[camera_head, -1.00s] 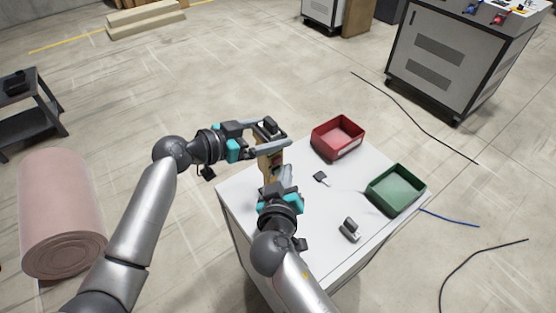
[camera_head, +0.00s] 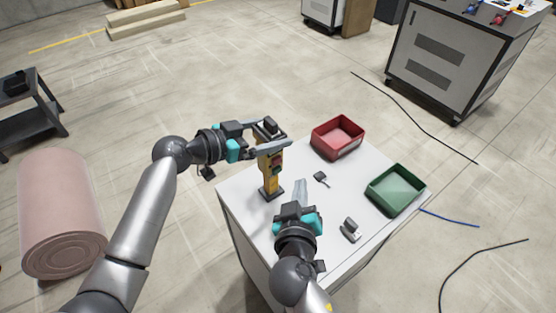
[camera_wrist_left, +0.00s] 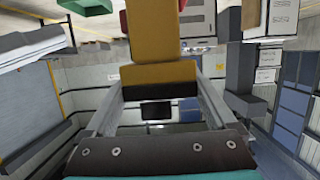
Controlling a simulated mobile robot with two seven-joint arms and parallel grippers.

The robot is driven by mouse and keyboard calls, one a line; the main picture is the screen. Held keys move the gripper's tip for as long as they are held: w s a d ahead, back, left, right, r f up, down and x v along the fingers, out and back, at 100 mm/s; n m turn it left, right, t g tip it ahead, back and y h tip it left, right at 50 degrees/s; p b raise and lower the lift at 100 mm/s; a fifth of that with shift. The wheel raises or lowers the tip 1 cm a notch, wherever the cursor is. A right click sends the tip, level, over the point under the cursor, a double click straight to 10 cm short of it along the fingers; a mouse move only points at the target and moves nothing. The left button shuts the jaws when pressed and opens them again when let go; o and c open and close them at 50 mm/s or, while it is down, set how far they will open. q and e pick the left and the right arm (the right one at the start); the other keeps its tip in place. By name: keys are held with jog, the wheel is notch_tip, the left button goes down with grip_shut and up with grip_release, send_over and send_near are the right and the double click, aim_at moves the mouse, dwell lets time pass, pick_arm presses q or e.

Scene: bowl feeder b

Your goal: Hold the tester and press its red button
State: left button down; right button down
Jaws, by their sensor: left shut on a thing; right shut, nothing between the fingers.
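The yellow tester (camera_head: 268,180) with a black top and dark base stands upright near the table's left corner. Its red button (camera_head: 276,159) faces right, with a green patch just below. My left gripper (camera_head: 270,145) is shut on the tester's upper part. In the left wrist view the yellow tester body (camera_wrist_left: 158,74) sits between the two fingers. My right gripper (camera_head: 300,184) is shut and empty, apart from the tester, to its lower right. Its fingers point up and away from me.
The white table (camera_head: 330,200) carries a red bin (camera_head: 338,138) at the back and a green bin (camera_head: 396,190) at the right. A small dark part (camera_head: 321,177) lies in the middle, and a grey and dark part (camera_head: 350,229) stands near the front edge.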

dwell(0.4)
pick_arm(q)
grip_release()
jog(key=f+b+v, duration=0.2)
jog(key=b+v, duration=0.1)
jog(key=v, duration=1.6)
jog(key=shift+s+a, duration=0.35)
jog(key=shift+a, duration=0.2)
